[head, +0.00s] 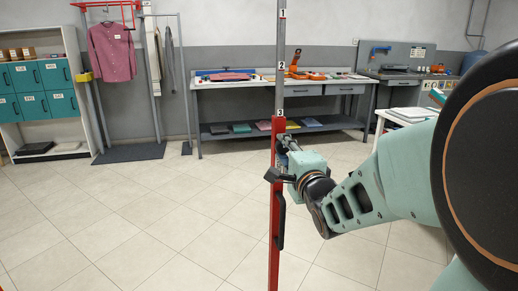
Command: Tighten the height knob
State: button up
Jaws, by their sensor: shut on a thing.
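A red upright post (275,235) stands in front of me in the head view. A grey inner bar (281,85) with labels 1, 2 and 3 rises out of its top, and label 3 sits just above the red part. My gripper (284,142) reaches the upper part of the red post from the right. It is shut on the height knob at the post; the fingers and wrist largely hide the knob, so its turn cannot be read. A black handle (281,222) is on the post lower down.
A long workbench (262,85) with tools stands at the back, with a lower shelf. Teal lockers (40,76) and a rack with a pink shirt (112,52) are at the left. A white table (400,114) is behind my arm. The tiled floor is clear around the post.

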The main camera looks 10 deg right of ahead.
jog(key=shift+r, duration=0.15)
jog(key=o, duration=1.1)
